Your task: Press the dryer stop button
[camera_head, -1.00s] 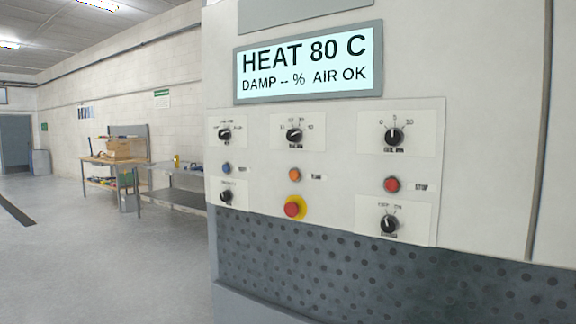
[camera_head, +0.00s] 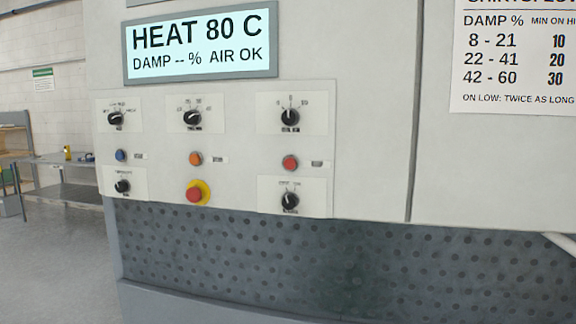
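The dryer's control panel (camera_head: 240,180) is on the white machine front, left of the middle of the head view. A red round button (camera_head: 290,163) sits on its right side, between two black knobs; its label read STOP in the earlier frame and is too small to read now. A larger red button on a yellow base (camera_head: 195,192) sits lower in the middle. An orange button (camera_head: 195,158) and a blue button (camera_head: 121,156) lie to the left in the same row as the stop button. Neither of my grippers shows in the head view.
The display (camera_head: 200,48) above the panel reads HEAT 80 C, DAMP -- %, AIR OK. A damp chart (camera_head: 515,60) hangs at the upper right. A dark perforated panel (camera_head: 400,265) runs below. A metal table (camera_head: 75,190) stands at the far left, with open floor before it.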

